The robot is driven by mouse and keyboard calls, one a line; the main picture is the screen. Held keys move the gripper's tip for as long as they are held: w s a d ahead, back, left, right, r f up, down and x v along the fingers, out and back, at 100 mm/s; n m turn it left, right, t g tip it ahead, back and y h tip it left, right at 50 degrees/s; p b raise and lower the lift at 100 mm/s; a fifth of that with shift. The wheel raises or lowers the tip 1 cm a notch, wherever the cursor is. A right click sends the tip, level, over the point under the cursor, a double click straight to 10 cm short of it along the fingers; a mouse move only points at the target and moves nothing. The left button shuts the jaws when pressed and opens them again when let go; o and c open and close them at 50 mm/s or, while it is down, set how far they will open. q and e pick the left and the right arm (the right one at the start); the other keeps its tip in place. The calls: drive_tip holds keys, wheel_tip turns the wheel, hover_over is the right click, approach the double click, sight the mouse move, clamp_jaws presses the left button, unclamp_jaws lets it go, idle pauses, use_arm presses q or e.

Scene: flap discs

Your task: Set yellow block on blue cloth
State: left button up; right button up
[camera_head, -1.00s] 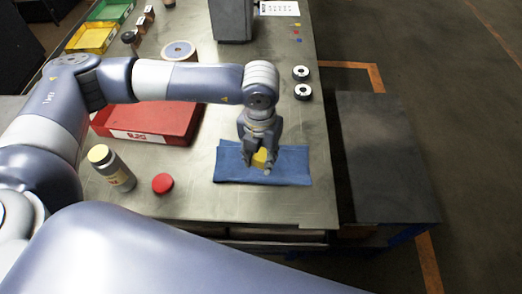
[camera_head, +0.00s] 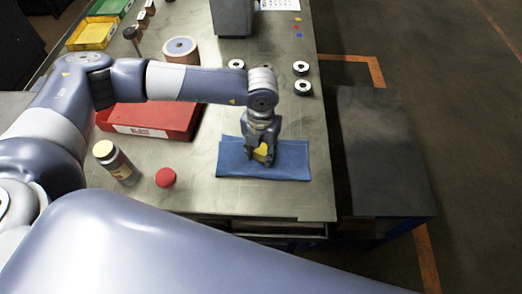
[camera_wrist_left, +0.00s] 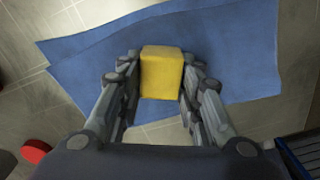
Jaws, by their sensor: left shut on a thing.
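The yellow block (camera_head: 262,150) is between the fingers of my left gripper (camera_head: 260,153), which is shut on it. In the left wrist view the block (camera_wrist_left: 161,72) sits between both fingers of the gripper (camera_wrist_left: 161,85). The blue cloth (camera_head: 292,160) lies flat on the table under the gripper, and it also fills much of the left wrist view (camera_wrist_left: 235,60). The block is over the cloth; I cannot tell whether its underside touches it. My right gripper is not in view.
A red tray (camera_head: 172,121) lies left of the cloth. A bottle with a yellowish lid (camera_head: 119,167) and a red round lid (camera_head: 166,178) stand at the front left. Black-and-white rings (camera_head: 302,88) lie at the right edge. A wooden spool (camera_head: 180,50) stands further back.

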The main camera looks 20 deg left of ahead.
sight(261, 150)
use_arm(q)
drive_tip(key=o, duration=0.9)
drive_tip(key=shift+s+f, duration=0.1)
drive_tip(key=shift+f, duration=0.15)
drive_tip(key=shift+r+p, duration=0.6)
drive_tip(key=shift+p, duration=0.05)
wheel_tip(261, 150, up, 12)
drive_tip(key=b, duration=0.3)
drive_tip(key=shift+f, duration=0.2)
